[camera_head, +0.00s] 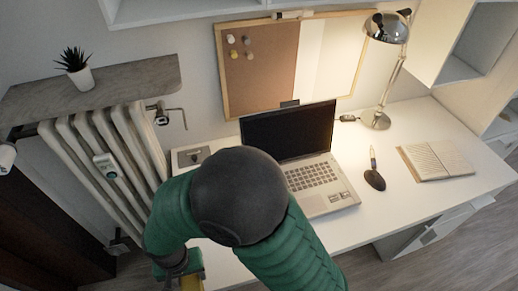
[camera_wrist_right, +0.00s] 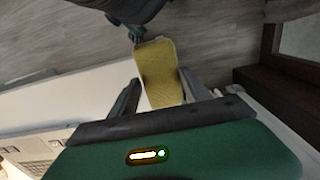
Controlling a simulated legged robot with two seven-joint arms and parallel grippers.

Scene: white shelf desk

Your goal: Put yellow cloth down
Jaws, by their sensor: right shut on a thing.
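The yellow cloth (camera_wrist_right: 159,72) shows in the right wrist view between the two fingers of my right gripper (camera_wrist_right: 158,92). The gripper is shut on it, and the cloth extends past the fingertips over the grey floor. In the head view, a small yellow part of the cloth (camera_head: 192,284) shows at the bottom edge, beside my right gripper (camera_head: 176,268). My own dark and green arm hides most of the gripper and part of the desk there. My left gripper is not in view.
A radiator (camera_head: 105,160) stands left of the desk, under a shelf with a plant (camera_head: 77,70). The desk's right front is clear.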

